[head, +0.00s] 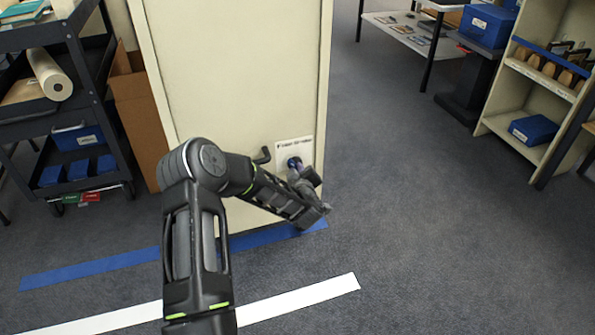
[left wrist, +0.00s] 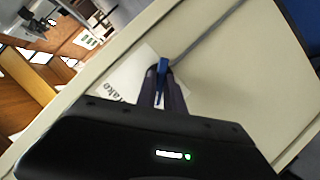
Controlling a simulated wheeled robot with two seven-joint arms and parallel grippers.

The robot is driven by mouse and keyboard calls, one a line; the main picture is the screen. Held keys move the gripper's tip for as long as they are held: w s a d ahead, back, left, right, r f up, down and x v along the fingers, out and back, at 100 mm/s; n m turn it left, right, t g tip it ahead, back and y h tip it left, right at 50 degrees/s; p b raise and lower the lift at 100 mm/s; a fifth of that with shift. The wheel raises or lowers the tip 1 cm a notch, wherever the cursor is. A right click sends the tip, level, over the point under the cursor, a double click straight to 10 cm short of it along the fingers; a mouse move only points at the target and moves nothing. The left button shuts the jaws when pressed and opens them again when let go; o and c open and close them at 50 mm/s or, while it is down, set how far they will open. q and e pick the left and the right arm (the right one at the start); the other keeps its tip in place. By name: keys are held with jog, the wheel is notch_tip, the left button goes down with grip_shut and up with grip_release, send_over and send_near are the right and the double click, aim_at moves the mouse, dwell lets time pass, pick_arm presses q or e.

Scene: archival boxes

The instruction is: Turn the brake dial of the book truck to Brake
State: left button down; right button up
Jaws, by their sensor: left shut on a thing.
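The brake dial (head: 293,161) is a small blue knob on a white label plate (head: 305,143), low on a tall cream panel (head: 232,75). My left gripper (head: 296,171) reaches it from the front, and its fingers cover much of the dial. In the left wrist view, the gripper (left wrist: 163,82) is shut on the blue dial handle (left wrist: 162,66). The dial's exact setting is hard to read. My right gripper is not in view.
A dark cart (head: 58,100) and a cardboard box (head: 140,125) stand left. Blue tape (head: 110,268) and white tape (head: 300,299) cross the floor. The floor (head: 420,230) to the right is clear.

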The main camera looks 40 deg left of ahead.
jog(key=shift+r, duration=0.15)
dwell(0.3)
pick_arm(q)
jog(key=shift+w+d+m+g+y+p, duration=0.2)
jog(key=shift+m+g+y+p, duration=0.6)
jog(key=shift+m+p, duration=0.7)
jog(key=shift+w+d+m+g+y+p, duration=0.15)
jog(key=shift+m+g+y+p, duration=0.3)
jog(key=shift+m+g+p, duration=0.95)
jog(key=shift+w+d+m+g+y+p, duration=0.1)
jog(key=shift+w+m+g+y+p, duration=0.35)
jog(key=shift+m+p, duration=1.1)
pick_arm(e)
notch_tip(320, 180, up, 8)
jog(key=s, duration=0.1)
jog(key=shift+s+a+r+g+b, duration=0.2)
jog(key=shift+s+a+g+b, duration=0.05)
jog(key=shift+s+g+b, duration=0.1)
pick_arm(q)
jog(key=shift+s+a+m, duration=0.1)
jog(key=shift+s+m, duration=0.15)
jog(key=shift+m, duration=0.1)
jog(key=c, duration=1.4)
grip_release()
jog(key=shift+c, duration=0.2)
